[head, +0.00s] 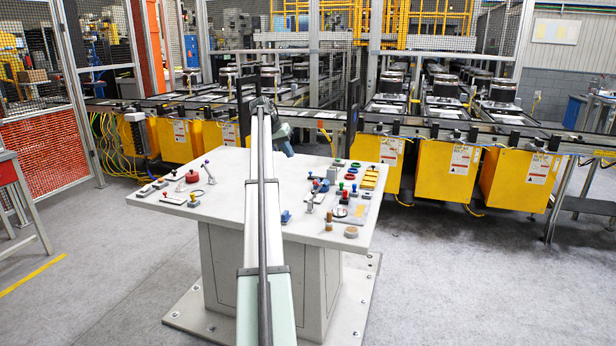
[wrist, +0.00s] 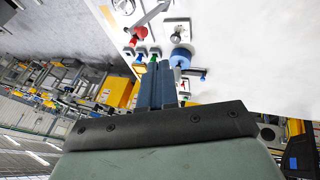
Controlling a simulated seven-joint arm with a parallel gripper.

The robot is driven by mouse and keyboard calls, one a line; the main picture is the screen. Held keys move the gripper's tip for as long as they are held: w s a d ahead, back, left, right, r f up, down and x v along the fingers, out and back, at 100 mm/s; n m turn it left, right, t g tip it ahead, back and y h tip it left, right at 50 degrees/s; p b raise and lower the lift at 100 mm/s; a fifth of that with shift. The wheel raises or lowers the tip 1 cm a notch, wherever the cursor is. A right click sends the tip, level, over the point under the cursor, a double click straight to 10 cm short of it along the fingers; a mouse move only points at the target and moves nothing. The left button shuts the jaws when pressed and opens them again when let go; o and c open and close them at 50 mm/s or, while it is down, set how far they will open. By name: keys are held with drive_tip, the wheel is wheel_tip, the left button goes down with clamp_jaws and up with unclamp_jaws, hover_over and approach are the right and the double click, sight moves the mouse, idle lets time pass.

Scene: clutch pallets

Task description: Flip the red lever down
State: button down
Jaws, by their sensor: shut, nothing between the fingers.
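My gripper (wrist: 162,68) is shut and empty, its two dark blue fingers side by side in the wrist view. In the head view my gripper (head: 289,152) is small, over the far part of the table, with its fingers hard to make out. A red round part (head: 192,177) sits at the table's left. In the wrist view a red knob (wrist: 138,34) lies beyond the fingertips, apart from them. I cannot tell which red part is the lever, or its position.
The pale table (head: 235,165) holds several small controls, with a blue round part (wrist: 181,58) near the fingertips in the wrist view. A yellow part (head: 369,178) lies at the right. Yellow conveyor units (head: 375,155) stand behind the table.

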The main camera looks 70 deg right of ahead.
idle(0.4)
drive_tip(key=s+x, duration=0.2)
drive_tip(key=x, duration=1.1)
drive_tip(key=shift+s+a+r, duration=0.25)
drive_tip(key=shift+a+r, duration=0.1)
drive_tip(key=shift+s+t, duration=0.3)
drive_tip(key=shift+s, duration=0.1)
